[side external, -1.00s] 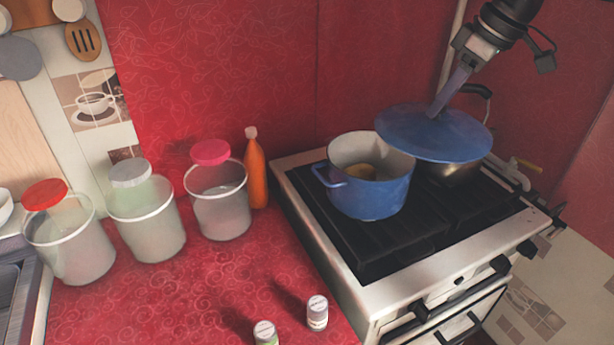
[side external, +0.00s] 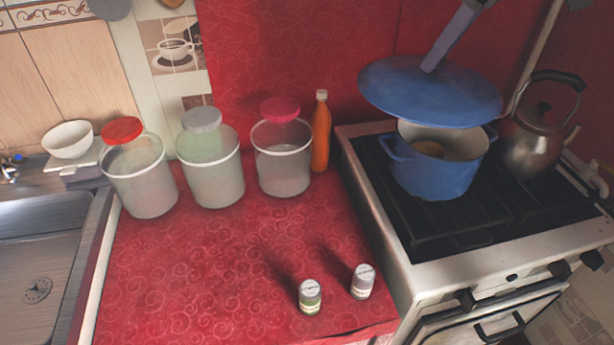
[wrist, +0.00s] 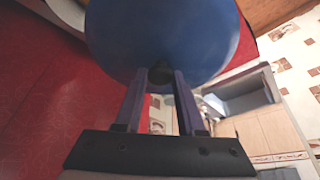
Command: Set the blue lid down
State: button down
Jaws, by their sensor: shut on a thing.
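The blue lid (side external: 415,92) hangs in the air above the blue pot (side external: 438,172), tilted a little and overlapping the pot's back rim in the side view. The pot stands uncovered on the stove, and something yellowish shows inside it. My gripper (side external: 432,62) is shut on the lid's top knob, seen at the top of the side view. In the wrist view the lid (wrist: 165,30) fills the top, and the two fingers of my gripper (wrist: 160,78) close around its dark knob.
A metal kettle (side external: 535,135) stands right of the pot on the stove (side external: 405,235). Left of the stove, an orange bottle (side external: 321,135) and several lidded canisters line the back of the red counter (side external: 215,270). Two small jars stand at its front; the counter's middle is clear.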

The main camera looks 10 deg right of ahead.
jog(key=shift+n+y, duration=0.3)
jog(key=shift+n, duration=0.4)
jog(key=a, duration=0.2)
jog(key=s+a, duration=0.1)
jog(key=a, duration=0.5)
jog(key=shift+s+f, duration=0.15)
jog(key=shift+s, duration=0.1)
notch_tip(320, 180, down, 28)
jog(key=shift+w+a+f, duration=1.25)
jog(key=shift+w+f, duration=0.7)
jog(key=shift+f, duration=0.15)
jog(key=shift+w+a+f, duration=1.3)
jog(key=shift+w+f, duration=0.65)
jog(key=shift+f, duration=0.15)
jog(key=shift+w+a+f, duration=1.25)
jog(key=shift+w+f, duration=0.7)
jog(key=shift+f, duration=0.15)
jog(key=shift+f, duration=0.2)
jog(key=c, duration=0.5)
grip_release()
jog(key=shift+r, duration=0.15)
